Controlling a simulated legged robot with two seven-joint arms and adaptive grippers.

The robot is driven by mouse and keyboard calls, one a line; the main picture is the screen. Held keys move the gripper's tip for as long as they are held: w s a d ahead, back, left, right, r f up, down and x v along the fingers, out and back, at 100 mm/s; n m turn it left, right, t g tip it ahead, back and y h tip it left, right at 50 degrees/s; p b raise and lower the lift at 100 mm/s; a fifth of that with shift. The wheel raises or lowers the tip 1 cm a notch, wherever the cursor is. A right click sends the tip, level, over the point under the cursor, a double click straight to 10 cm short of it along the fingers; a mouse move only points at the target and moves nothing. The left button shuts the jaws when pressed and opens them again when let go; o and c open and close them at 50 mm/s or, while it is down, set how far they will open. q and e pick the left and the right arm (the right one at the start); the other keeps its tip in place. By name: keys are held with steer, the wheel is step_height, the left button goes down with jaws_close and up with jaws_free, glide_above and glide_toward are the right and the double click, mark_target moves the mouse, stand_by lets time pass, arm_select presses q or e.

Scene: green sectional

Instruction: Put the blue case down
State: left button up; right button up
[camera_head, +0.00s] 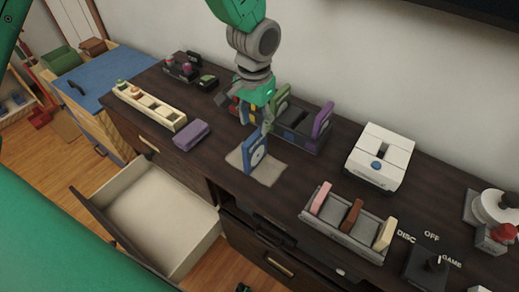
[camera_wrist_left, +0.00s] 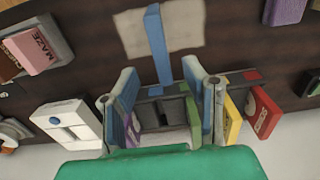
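The blue case (camera_head: 254,154) stands upright on a beige mat (camera_head: 271,172) on the dark cabinet top. A pale emblem shows on its face. In the left wrist view the blue case (camera_wrist_left: 157,45) shows edge-on over the beige mat (camera_wrist_left: 190,25). My left gripper (camera_head: 263,127) is just above and behind the case. In the left wrist view its two fingers (camera_wrist_left: 160,82) are apart, with a gap on each side of the case, so it is open and holds nothing. My right gripper is not in view.
A dark rack (camera_head: 298,132) with coloured cases stands behind the gripper. A purple case (camera_head: 191,135) lies left of the mat. A grey rack (camera_head: 344,226) with several cases and a white console (camera_head: 379,157) are to the right. An open drawer (camera_head: 150,215) juts out in front.

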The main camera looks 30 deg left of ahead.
mark_target(254, 144)
arm_select(q)
step_height(254, 144, down, 7)
steer(key=shift+s+a+f, duration=0.1)
steer(key=shift+a+f, duration=0.05)
steer(key=shift+f, duration=0.05)
steer(key=shift+d+f+b, duration=0.3)
steer(key=shift+d+f, duration=0.05)
steer(key=shift+f, duration=0.05)
steer(key=shift+a, duration=0.35)
jaws_close()
steer(key=shift+a+f, duration=0.1)
